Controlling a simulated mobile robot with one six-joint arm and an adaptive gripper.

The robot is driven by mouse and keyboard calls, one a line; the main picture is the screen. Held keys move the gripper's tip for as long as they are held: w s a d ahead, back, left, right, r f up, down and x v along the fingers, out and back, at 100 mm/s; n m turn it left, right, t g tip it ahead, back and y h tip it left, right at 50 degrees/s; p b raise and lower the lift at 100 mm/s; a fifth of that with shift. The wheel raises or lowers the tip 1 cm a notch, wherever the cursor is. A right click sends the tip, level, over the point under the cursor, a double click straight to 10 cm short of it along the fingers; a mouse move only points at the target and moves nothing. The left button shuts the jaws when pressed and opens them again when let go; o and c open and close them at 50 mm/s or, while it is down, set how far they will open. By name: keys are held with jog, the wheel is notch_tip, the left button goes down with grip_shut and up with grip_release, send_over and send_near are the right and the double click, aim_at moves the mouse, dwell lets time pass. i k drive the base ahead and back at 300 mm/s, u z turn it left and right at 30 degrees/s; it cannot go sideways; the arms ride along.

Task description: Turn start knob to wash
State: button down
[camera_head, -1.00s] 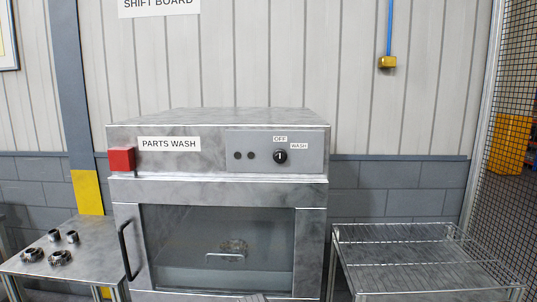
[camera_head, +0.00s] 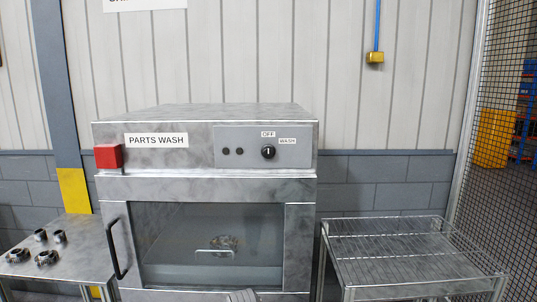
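The start knob (camera_head: 268,153) is a small black round knob with a white pointer mark. It sits on the grey control panel (camera_head: 305,160) of the parts washer (camera_head: 165,187). The pointer looks upright, towards the OFF label (camera_head: 268,134); the WASH label (camera_head: 287,141) is at its upper right. Nothing touches the knob. A small grey ridged piece (camera_head: 242,296) shows at the bottom edge, well below the knob. It may be the tip of my gripper; its fingers cannot be made out.
The washer's glass door (camera_head: 170,230) is shut, with a metal part (camera_head: 224,242) behind it. A red block (camera_head: 108,156) juts from the left front. A table (camera_head: 85,250) with several metal parts stands left, an empty wire rack (camera_head: 400,255) right. The space before the panel is clear.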

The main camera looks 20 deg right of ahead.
aim_at(267, 151)
jog(key=u, duration=0.75)
jog(key=k, duration=0.95)
jog(key=z, duration=0.4)
jog(key=i, duration=0.55)
jog(key=u, duration=0.05)
